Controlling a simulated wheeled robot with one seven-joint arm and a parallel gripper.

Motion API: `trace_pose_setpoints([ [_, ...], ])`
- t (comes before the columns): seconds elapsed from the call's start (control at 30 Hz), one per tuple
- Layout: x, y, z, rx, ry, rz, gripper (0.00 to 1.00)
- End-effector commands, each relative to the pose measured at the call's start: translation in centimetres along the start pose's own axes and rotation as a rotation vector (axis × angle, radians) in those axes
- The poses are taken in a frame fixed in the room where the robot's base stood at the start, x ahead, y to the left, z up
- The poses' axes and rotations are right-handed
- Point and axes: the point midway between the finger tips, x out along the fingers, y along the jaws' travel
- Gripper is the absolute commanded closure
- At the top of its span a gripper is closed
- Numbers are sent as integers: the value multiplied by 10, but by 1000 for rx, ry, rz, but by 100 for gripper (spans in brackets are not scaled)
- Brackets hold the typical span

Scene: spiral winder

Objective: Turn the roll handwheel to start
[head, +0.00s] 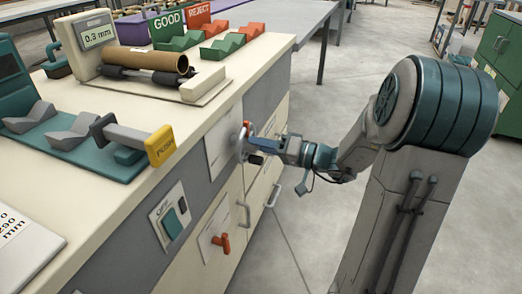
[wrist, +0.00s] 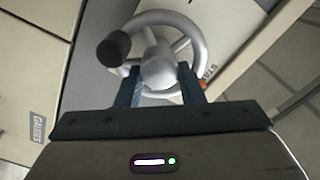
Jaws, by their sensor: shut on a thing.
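The roll handwheel (head: 245,142) is a grey spoked wheel on the front of the cream cabinet. In the wrist view the handwheel (wrist: 188,22) shows its round hub and a dark knob at the upper left of its rim. My gripper (head: 262,147) reaches it from the right in the head view. In the wrist view my gripper's two blue fingers (wrist: 160,82) stand on either side of the lower hub area, shut on the handwheel. The exact contact is partly hidden. Part of a label reading "STA" shows beside the wheel.
An orange-red lever (head: 222,241) and a switch panel (head: 170,218) are on the cabinet front. A yellow PUSH block (head: 160,146) and a cardboard tube (head: 146,60) are on the cabinet top. Door handles (head: 273,194) project below the wheel.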

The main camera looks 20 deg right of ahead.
Motion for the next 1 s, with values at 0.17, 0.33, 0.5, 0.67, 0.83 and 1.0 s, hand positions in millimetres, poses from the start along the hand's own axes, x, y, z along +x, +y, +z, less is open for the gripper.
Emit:
trace_pose_setpoints([
  [0.17, -1, 0, -3, -11, 6, 3, 88],
  [0.33, -1, 0, -3, -11, 6, 3, 88],
  [0.5, -1, 0, -3, -10, 5, 2, 44],
  [0.67, 0, 0, -1, -9, 2, 1, 44],
  [0.83, -3, 0, -1, -8, 2, 1, 44],
  [1.0, -25, -1, -3, -7, 4, 4, 44],
])
